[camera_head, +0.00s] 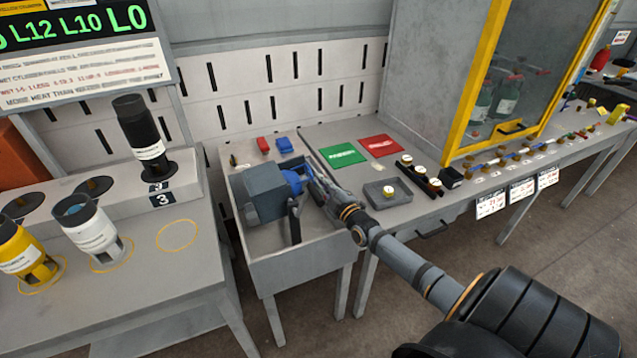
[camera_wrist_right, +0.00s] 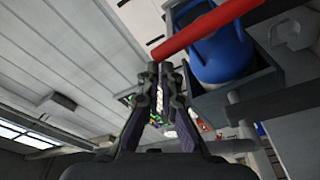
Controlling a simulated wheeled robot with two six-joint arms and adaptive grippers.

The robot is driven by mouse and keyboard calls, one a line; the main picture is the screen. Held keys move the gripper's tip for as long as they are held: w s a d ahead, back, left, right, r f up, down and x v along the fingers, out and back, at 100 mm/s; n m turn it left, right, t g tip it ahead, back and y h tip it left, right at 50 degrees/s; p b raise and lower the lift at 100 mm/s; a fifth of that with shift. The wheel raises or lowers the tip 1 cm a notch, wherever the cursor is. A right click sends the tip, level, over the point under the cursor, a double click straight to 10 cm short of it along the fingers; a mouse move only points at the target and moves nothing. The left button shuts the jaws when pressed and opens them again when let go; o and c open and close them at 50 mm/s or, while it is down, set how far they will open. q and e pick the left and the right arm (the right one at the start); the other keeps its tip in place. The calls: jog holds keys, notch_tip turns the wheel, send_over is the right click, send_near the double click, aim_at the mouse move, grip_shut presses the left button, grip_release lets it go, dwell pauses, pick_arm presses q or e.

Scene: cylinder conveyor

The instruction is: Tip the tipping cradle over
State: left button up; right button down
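The tipping cradle (camera_head: 268,200) is a grey box-shaped body on the grey side table. A blue cylinder (camera_head: 293,181) shows at its right side. In the right wrist view the blue cylinder (camera_wrist_right: 222,52) lies in the grey cradle (camera_wrist_right: 262,82), with a red bar (camera_wrist_right: 208,28) in front. My right gripper (camera_wrist_right: 162,68) has its fingers close together with a narrow gap. Its fingertips are at the bar's lower left end; I cannot tell whether they grip it. In the head view this gripper (camera_head: 312,178) is beside the cradle, partly hidden. My left gripper is not in view.
Green (camera_head: 343,155) and red (camera_head: 380,145) mats and a small grey tray (camera_head: 388,194) are on the right bench. Black (camera_head: 140,135), white (camera_head: 92,230) and yellow (camera_head: 25,255) cylinders stand at left.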

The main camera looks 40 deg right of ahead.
jog(key=shift+s+d+f+b, duration=0.1)
jog(key=shift+d+f+b, duration=0.3)
jog(key=shift+f, duration=0.45)
jog(key=shift+s+d+f+b, duration=0.1)
jog(key=shift+d+f+b, duration=0.2)
jog(key=shift+f, duration=0.5)
jog(key=shift+d+f, duration=0.1)
